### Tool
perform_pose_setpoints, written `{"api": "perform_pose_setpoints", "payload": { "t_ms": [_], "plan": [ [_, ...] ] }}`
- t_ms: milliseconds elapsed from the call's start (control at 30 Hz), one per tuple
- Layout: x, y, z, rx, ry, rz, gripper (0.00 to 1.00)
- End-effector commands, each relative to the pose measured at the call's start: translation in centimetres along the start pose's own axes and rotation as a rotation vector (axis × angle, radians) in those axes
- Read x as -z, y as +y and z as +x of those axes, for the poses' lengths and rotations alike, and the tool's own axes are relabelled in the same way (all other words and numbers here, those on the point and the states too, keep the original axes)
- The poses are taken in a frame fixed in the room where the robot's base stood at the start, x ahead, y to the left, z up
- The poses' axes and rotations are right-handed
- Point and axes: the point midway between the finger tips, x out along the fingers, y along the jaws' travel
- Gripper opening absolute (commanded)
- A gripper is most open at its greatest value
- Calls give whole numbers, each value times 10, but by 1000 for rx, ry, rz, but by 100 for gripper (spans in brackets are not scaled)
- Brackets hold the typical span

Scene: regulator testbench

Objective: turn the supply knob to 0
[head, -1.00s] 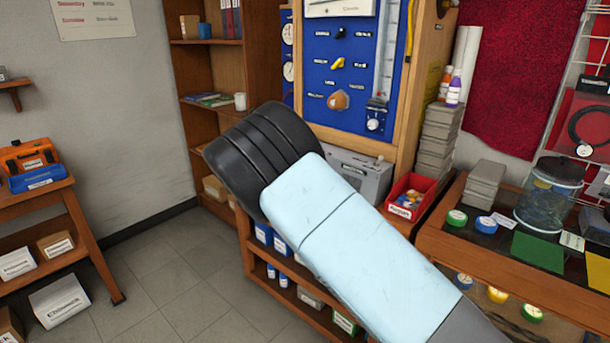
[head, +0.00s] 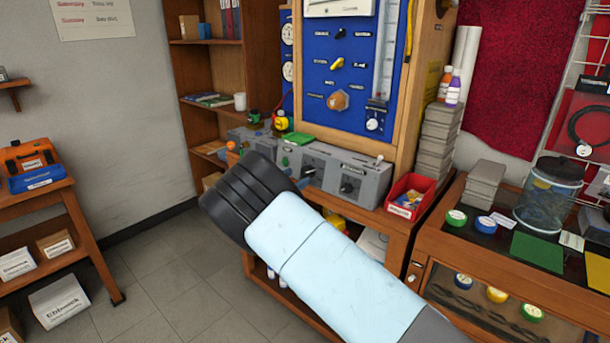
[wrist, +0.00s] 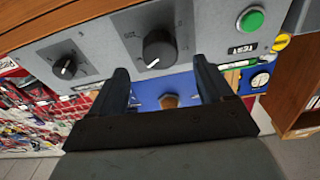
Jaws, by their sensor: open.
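A grey control box (head: 330,172) stands on the bench below the blue panel and carries two black knobs. The larger black knob (wrist: 160,48), closest to the green button, also shows in the head view (head: 308,171). A smaller black knob (wrist: 66,66) sits farther along the box and in the head view (head: 348,187). I cannot read which is labelled supply, nor the settings. My gripper (wrist: 162,74) is open and empty in the wrist view. Its fingers point at the larger knob, one to each side and apparently short of it.
The green button (wrist: 250,19) is beside the larger knob. The blue panel (head: 350,65) with an orange-brown knob (head: 338,100) rises behind the box. A red bin (head: 410,196) stands right of the box. A bottle and small containers stand at its left end.

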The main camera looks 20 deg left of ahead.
Motion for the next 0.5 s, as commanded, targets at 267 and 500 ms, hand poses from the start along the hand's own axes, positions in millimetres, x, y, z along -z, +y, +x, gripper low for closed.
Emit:
{"api": "perform_pose_setpoints", "payload": {
  "t_ms": [267, 500],
  "plan": [
    [1, 0, 39, 0, 0, 1, 80],
    [0, 0, 49, 1, 0, 1, 80]
  ]
}}
